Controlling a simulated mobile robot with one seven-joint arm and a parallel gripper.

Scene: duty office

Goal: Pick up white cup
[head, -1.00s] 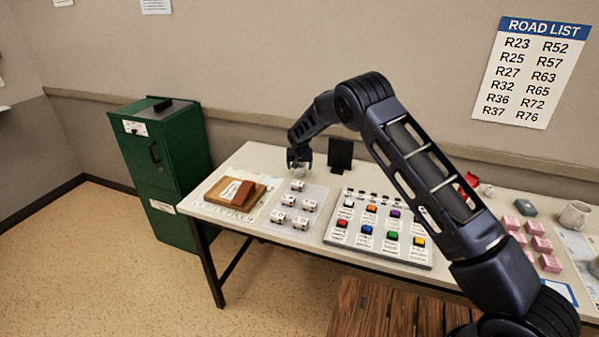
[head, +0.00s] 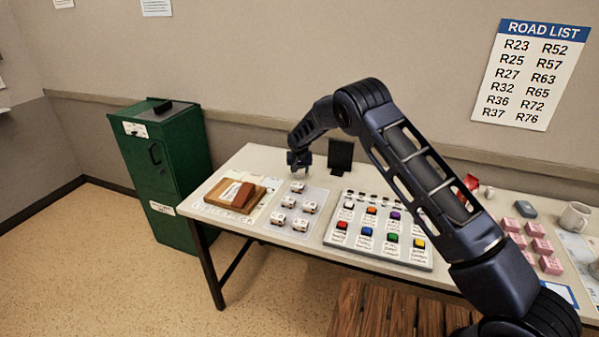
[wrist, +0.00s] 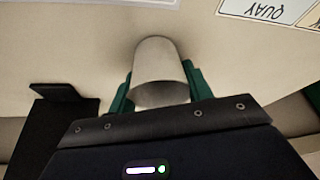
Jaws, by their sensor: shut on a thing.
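In the wrist view a plain white cup (wrist: 158,72) sits between the two green fingers of my gripper (wrist: 160,88), one on each side of it. The gripper is shut on the cup. The cup's near end is partly hidden by the gripper body. In the head view my gripper (head: 299,165) is low over the far left part of the table, behind the tray of small white blocks. The cup is too small and covered there to make out clearly. I cannot tell whether it touches the table.
A dark upright stand (head: 340,155) is close to the gripper's right. White blocks (head: 297,187) are on a tray in front, with a wooden box (head: 236,193) to the left. A button panel (head: 380,230) is in the middle. A pale mug (head: 575,216) stands far right.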

